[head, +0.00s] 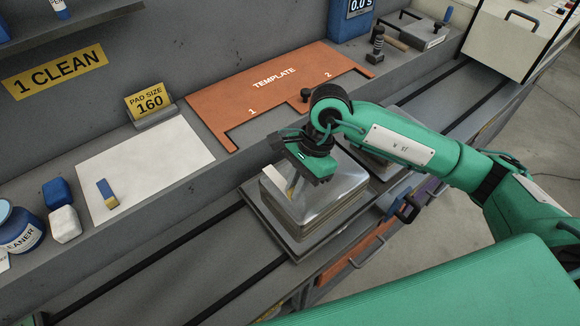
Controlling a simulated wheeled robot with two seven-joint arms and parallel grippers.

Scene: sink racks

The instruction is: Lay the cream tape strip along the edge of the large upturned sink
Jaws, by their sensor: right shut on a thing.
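The large upturned sink (322,208), a shiny steel box shape, sits on a dark flat rack (290,245) at the middle of the bench. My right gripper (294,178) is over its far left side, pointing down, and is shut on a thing. My left gripper is not in view.
A second steel sink (372,158) sits partly behind my right arm. An orange template (270,88) lies along the back ledge. A white sheet (150,165) bears a blue-and-yellow pad (107,194). A blue jar (20,230) and blocks stand far left.

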